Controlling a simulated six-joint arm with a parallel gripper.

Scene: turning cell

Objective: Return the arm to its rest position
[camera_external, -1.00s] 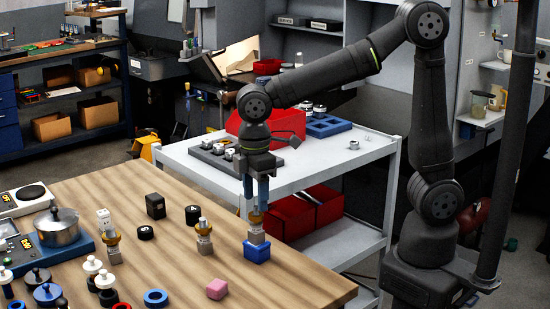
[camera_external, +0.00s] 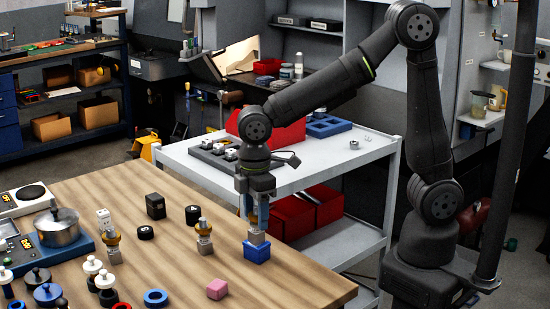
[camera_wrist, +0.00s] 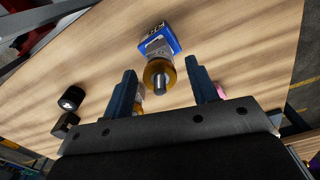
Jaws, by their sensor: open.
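My gripper (camera_external: 257,218) points down above the wooden table near its right edge. In the wrist view my gripper (camera_wrist: 160,66) is open, with one dark blue finger on each side of a brass-collared grey part. This part (camera_wrist: 158,76) stands upright on a blue block (camera_wrist: 172,36), with a gap between it and each finger. In the external view the blue block (camera_external: 257,252) sits on the table, and the fingers partly hide the part above it. My arm is bent, its wrist low over the table.
A second brass-collared part (camera_external: 204,238) stands to the left, and a pink block (camera_external: 217,289) lies in front. Black pieces (camera_external: 155,206), a pot (camera_external: 58,228) and several knobbed pieces are further left. A white cart (camera_external: 345,163) with red bins stands behind.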

